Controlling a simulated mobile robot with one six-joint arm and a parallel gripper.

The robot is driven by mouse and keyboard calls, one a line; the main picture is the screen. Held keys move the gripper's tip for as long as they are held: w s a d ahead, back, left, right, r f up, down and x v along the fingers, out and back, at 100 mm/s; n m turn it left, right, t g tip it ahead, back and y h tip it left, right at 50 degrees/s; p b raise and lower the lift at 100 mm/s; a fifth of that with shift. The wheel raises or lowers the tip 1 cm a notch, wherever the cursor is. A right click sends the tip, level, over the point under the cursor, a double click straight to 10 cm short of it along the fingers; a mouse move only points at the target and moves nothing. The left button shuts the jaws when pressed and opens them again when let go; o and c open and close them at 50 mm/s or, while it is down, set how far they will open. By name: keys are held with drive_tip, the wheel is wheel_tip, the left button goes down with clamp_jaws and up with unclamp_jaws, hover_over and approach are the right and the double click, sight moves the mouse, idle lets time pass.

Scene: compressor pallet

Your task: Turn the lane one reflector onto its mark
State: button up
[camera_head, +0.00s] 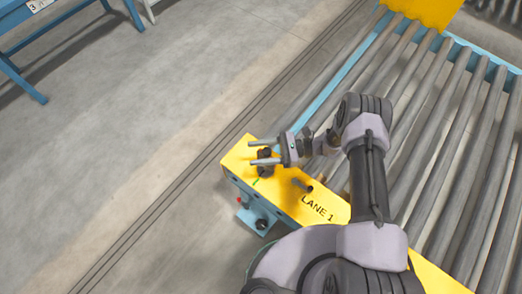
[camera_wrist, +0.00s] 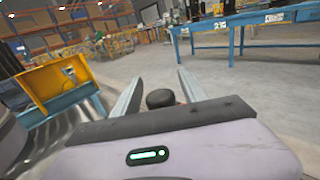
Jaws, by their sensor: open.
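A yellow end plate (camera_head: 285,205) marked LANE 1 carries a small dark knob-like piece (camera_head: 265,166), which I take to be the lane one reflector. A short green mark (camera_head: 256,182) shows on the plate just below it. My gripper (camera_head: 251,152) is open, its two fingers pointing left over the plate at the dark piece. In the wrist view the black rounded top of the piece (camera_wrist: 161,98) shows between the open fingers (camera_wrist: 161,76), with a gap on each side. Which way the reflector faces is not clear.
A blue box (camera_head: 257,220) with red and black buttons hangs off the plate's edge. Conveyor rollers (camera_head: 440,130) fill the right. Bare floor (camera_head: 150,130) lies left, with a blue table (camera_head: 70,30) beyond.

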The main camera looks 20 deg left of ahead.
drive_tip(key=shift+d, duration=0.1)
drive_tip(key=v, duration=1.7)
drive_tip(key=shift+d, duration=0.15)
